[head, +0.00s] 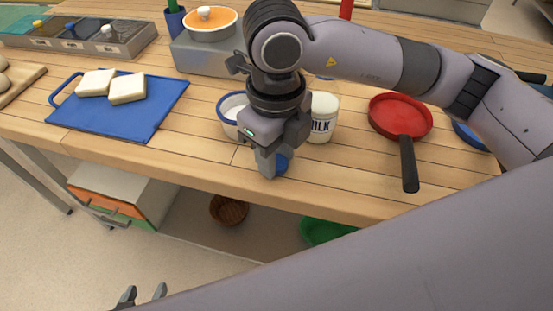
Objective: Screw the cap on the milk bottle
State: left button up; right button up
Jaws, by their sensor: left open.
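The white milk bottle (323,122), marked MILK, stands upright on the wooden counter, partly behind my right arm; its top is partly covered. My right gripper (269,170) points down at the counter's front, just left of and nearer than the bottle. A small blue thing (282,164), perhaps the cap, shows at its fingers, mostly hidden. I cannot tell whether the fingers are closed on it. My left gripper (141,297) is open and empty at the bottom left, low in front of the counter.
A blue-rimmed white mug (229,111) stands just left of my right gripper. A red pan (401,116) lies to the right, its handle toward the front edge. A blue board (120,118) with bread (127,89) is at left. The front counter between board and mug is clear.

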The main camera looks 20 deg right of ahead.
jog(key=shift+r, duration=0.1)
notch_tip(320, 180, up, 20)
jog(key=p, duration=0.1)
jog(key=shift+p, duration=0.35)
dwell(0.4)
